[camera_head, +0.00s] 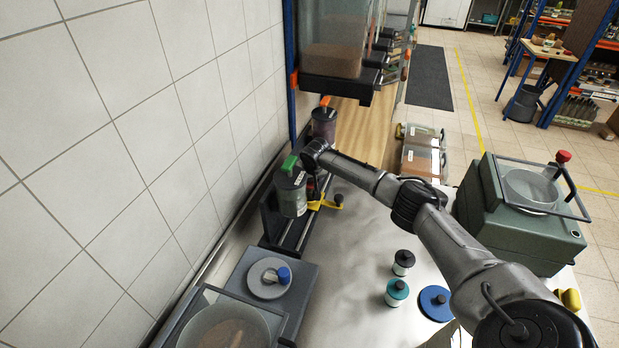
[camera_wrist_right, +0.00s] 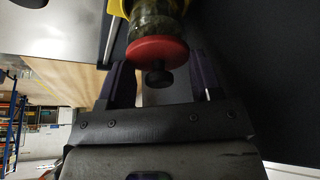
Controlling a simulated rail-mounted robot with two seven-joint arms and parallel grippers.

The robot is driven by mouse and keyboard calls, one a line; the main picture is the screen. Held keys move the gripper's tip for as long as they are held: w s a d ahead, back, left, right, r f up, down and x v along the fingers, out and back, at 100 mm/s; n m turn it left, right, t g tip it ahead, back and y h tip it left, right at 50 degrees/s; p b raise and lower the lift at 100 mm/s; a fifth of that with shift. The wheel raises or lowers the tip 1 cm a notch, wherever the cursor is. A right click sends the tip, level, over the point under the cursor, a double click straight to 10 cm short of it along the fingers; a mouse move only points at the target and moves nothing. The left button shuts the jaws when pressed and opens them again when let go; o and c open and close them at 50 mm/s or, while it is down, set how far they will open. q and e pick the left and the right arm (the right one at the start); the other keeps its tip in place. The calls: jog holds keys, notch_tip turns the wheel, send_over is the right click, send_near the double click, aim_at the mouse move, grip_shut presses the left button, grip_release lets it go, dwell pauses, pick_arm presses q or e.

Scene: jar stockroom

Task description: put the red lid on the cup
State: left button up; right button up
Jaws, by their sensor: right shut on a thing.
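The red lid (camera_wrist_right: 158,50) with a black knob is in the right wrist view. It sits at the end of a glass vessel with greenish-brown contents, which looks like the cup (camera_wrist_right: 155,17). Lid and glass appear to touch, but I cannot tell if the lid is fully seated. A yellow holder (camera_head: 325,203) is around the glass. In the head view my right wrist hides most of the cup; a little red shows (camera_head: 311,187). My left gripper is not in view.
A green-handled canister (camera_head: 291,192) stands close left of my right wrist, and an orange-handled one (camera_head: 324,122) behind it. A black-topped jar (camera_head: 403,261), a teal jar (camera_head: 396,292) and a blue disc (camera_head: 436,302) stand on the steel bench.

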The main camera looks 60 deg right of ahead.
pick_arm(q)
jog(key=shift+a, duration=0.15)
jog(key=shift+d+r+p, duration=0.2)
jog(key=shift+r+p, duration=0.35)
pick_arm(e)
jog(key=shift+r, duration=0.1)
pick_arm(q)
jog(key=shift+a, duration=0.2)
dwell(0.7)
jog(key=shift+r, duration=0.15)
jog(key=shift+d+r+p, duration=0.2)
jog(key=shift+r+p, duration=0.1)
jog(key=shift+p, duration=0.15)
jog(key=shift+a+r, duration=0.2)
dwell(0.6)
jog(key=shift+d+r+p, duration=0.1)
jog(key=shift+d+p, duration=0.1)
jog(key=shift+p, duration=0.15)
dwell(0.4)
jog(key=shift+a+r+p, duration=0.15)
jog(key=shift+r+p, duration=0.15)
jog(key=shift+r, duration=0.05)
pick_arm(e)
jog(key=shift+f, duration=0.2)
